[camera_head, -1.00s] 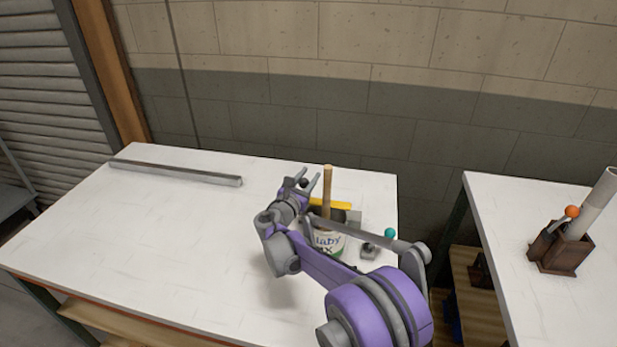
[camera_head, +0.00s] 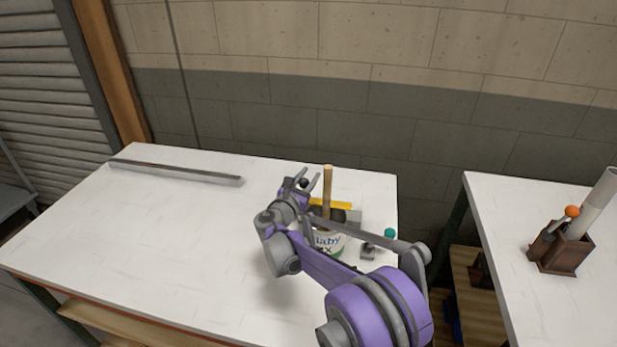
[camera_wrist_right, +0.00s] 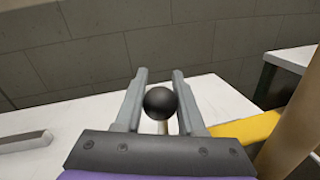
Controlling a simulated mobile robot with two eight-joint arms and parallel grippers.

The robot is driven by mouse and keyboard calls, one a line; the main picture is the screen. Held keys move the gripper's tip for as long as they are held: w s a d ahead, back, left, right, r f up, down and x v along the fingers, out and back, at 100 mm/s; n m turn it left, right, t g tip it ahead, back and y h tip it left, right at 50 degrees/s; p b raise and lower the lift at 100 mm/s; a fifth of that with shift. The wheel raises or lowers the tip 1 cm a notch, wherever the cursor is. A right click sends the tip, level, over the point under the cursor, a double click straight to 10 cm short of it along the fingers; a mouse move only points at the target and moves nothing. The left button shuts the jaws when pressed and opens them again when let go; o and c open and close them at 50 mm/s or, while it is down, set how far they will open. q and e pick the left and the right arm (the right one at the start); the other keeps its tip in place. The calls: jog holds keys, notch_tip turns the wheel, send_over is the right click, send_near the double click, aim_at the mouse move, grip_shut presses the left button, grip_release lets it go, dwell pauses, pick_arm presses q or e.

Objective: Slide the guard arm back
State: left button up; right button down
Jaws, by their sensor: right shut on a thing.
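A black ball knob (camera_wrist_right: 160,102) on a pale stem shows between the fingers of my right gripper (camera_wrist_right: 160,95) in the right wrist view. The gripper is shut on it; the knob also shows small and dark in the head view (camera_head: 304,183), by the gripper (camera_head: 307,180). A yellow bar (camera_head: 342,205), possibly the guard arm, lies just right of the gripper; its near end also shows in the right wrist view (camera_wrist_right: 247,130). How the knob joins the bar is hidden. My left gripper is not in view.
A wooden stick (camera_head: 327,185) stands upright beside a labelled can (camera_head: 331,242), partly behind my arm. A teal ball (camera_head: 390,233) tops a small grey piece near the right edge. A grey metal bar (camera_head: 175,172) lies at the back left. The table's left and middle are clear.

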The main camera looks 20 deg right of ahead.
jog(key=x, duration=0.4)
jog(key=shift+w+a, duration=0.2)
jog(key=shift+w, duration=0.2)
jog(key=c, duration=0.5)
grip_release()
jog(key=v, duration=1.1)
jog(key=shift+b, duration=0.3)
